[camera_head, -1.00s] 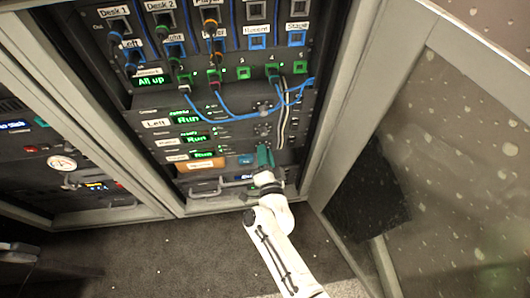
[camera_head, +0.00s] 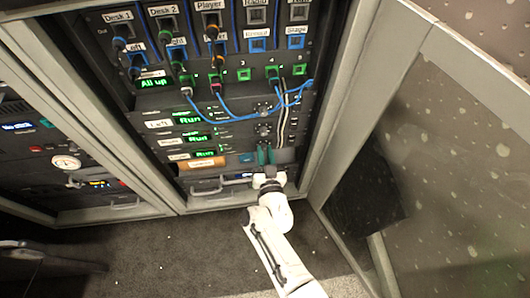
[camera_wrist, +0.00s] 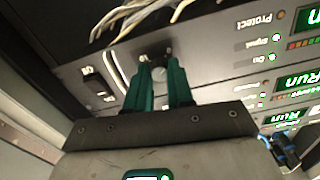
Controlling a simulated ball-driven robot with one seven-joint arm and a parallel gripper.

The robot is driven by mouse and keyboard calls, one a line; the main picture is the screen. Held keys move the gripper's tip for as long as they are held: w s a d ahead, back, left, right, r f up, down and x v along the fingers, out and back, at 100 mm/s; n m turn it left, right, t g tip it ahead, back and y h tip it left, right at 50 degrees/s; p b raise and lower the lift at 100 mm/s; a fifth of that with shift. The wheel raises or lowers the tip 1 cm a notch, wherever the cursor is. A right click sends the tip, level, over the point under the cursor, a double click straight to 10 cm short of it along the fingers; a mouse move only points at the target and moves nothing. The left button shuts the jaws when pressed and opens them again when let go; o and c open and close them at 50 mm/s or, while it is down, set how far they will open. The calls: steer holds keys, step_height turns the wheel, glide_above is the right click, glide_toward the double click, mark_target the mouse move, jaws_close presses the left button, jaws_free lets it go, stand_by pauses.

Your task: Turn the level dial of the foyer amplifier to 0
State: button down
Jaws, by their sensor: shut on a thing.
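Three amplifier rows sit low in the rack, each with a green "Run" display. The top one is labelled "Left" (camera_head: 158,124); the lower labels are too small to read. The lowest row, with its display (camera_head: 204,154), is level with my gripper (camera_head: 265,155). In the wrist view my gripper (camera_wrist: 160,82) has its two green fingers closed around a small round dial (camera_wrist: 158,74). The fingers hide the dial's sides, and I cannot read its setting. Other dials (camera_head: 263,128) show above my gripper in the head view.
An orange-brown labelled panel (camera_head: 203,164) and a drawer handle (camera_head: 206,188) are below. The open glass door (camera_head: 430,150) stands right. Carpet (camera_head: 160,245) is clear in front.

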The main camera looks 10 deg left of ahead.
steer(key=shift+s+f+n, duration=0.1)
steer(key=shift+n, duration=0.5)
steer(key=c, duration=1)
jaws_free()
steer(key=p+v, duration=0.5)
steer(key=v, duration=0.5)
steer(key=shift+s, duration=0.35)
steer(key=shift+d, duration=0.1)
